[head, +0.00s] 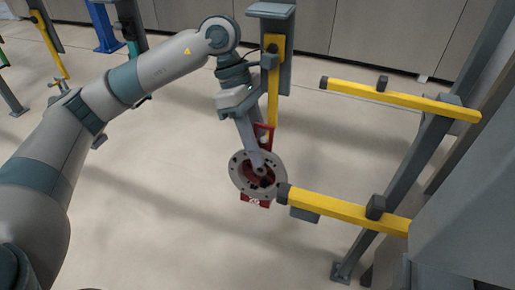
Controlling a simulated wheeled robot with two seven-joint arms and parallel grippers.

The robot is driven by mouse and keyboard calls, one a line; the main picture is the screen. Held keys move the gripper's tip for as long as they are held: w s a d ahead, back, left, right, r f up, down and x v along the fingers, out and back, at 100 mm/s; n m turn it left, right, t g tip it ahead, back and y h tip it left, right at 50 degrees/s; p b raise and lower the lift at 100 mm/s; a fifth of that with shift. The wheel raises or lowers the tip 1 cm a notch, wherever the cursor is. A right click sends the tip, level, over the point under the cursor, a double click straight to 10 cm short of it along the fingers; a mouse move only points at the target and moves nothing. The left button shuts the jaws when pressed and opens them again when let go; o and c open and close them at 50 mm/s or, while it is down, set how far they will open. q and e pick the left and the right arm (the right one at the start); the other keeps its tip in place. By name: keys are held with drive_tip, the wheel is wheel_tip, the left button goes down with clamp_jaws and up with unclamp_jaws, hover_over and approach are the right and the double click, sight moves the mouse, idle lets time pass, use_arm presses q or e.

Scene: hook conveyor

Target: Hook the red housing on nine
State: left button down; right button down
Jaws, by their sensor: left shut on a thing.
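The red housing has a round grey flange with bolt holes (234,180) and a red interior. Red parts show above and below it, the lower one with small white marking. My left gripper (262,165) reaches down over the flange and is shut on the housing, holding it above the floor. A yellow vertical hanger bar (273,85) is behind my left wrist, and its lower end is hidden by the red part. I cannot tell whether they touch. No number nine is readable. My right gripper is not in view.
A lower yellow bar (340,208) with a dark tip ends just right of the flange, touching or very close in the picture. An upper yellow bar (400,97) and a grey post (408,165) stand at the right.

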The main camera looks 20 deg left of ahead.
use_arm(q)
drive_tip(key=shift+a+f, duration=0.1)
drive_tip(key=shift+f, duration=0.15)
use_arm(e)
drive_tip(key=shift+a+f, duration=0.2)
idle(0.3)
use_arm(q)
drive_tip(key=c, duration=1.2)
unclamp_jaws()
drive_tip(key=shift+f, duration=0.1)
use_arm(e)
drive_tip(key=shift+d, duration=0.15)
